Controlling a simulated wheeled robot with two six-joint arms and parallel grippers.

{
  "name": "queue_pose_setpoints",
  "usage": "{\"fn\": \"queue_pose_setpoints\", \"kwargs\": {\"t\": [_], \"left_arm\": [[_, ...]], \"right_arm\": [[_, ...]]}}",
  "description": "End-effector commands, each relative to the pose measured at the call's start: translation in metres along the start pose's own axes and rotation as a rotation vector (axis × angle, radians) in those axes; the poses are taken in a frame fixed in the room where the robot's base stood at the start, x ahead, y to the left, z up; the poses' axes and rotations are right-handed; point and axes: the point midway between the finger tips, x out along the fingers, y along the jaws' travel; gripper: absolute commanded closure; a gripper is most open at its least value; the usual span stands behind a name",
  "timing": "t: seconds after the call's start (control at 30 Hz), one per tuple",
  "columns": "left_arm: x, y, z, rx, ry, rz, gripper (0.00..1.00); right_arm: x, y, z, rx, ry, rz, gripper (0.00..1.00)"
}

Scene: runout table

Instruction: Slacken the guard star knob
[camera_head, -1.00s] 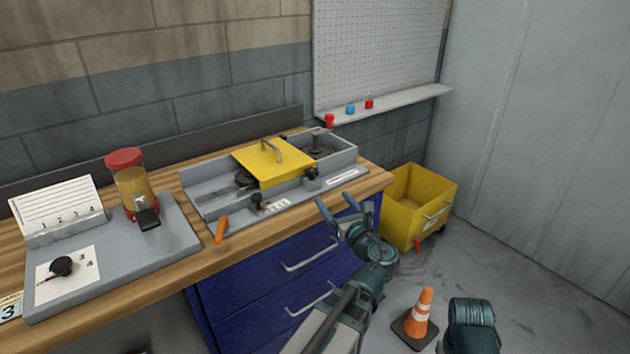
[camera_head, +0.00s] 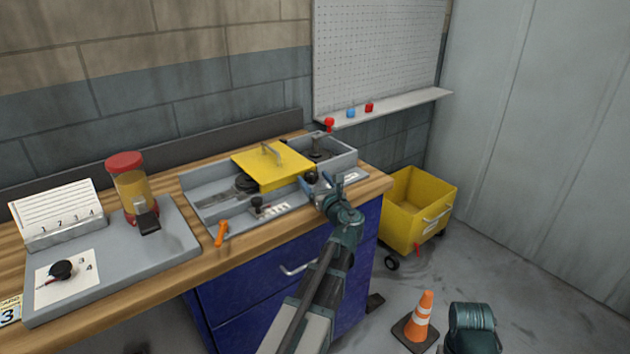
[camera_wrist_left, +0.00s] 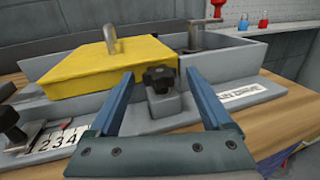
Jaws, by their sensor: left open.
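The guard star knob is a black lobed knob (camera_wrist_left: 159,79) on a small grey block at the front of the grey machine tray (camera_head: 220,228); in the head view the knob (camera_head: 311,177) shows just beyond my gripper. My left gripper (camera_head: 318,184) is open, and in the left wrist view its blue fingers (camera_wrist_left: 160,88) stand to either side of the knob, with the knob ahead between them. I cannot tell whether the fingers touch it. The yellow guard cover (camera_head: 270,166) with a grey handle lies behind and to the left of the knob. My right gripper does not show.
A second black knob (camera_head: 257,200) and an orange handle (camera_head: 221,233) are at the tray's front left. A red-lidded jar (camera_head: 127,180) stands on the left board. A yellow bin (camera_head: 425,205) and an orange cone (camera_head: 420,312) stand on the floor at the right.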

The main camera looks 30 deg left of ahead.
Motion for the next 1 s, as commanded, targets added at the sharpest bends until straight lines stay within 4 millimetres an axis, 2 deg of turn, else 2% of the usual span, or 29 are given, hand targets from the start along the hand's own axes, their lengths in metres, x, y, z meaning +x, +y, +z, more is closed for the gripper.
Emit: {"fn": "queue_pose_setpoints", "kwargs": {"t": [0.27,0.7,0.73,1.0], "left_arm": [[0.0008,-0.0001,0.0,0.0,0.0,0.0,0.17],[0.0005,-0.0001,0.0,0.0,0.0,0.0,0.96],[0.0005,-0.0001,0.0,0.0,0.0,0.0,1.0],[0.0013,-0.0032,-0.0001,0.0,0.0,0.037,1.0]], "right_arm": [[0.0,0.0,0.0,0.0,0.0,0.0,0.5],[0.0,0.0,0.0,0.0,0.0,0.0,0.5],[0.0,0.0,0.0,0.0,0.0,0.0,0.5],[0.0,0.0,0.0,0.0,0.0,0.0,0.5]]}}
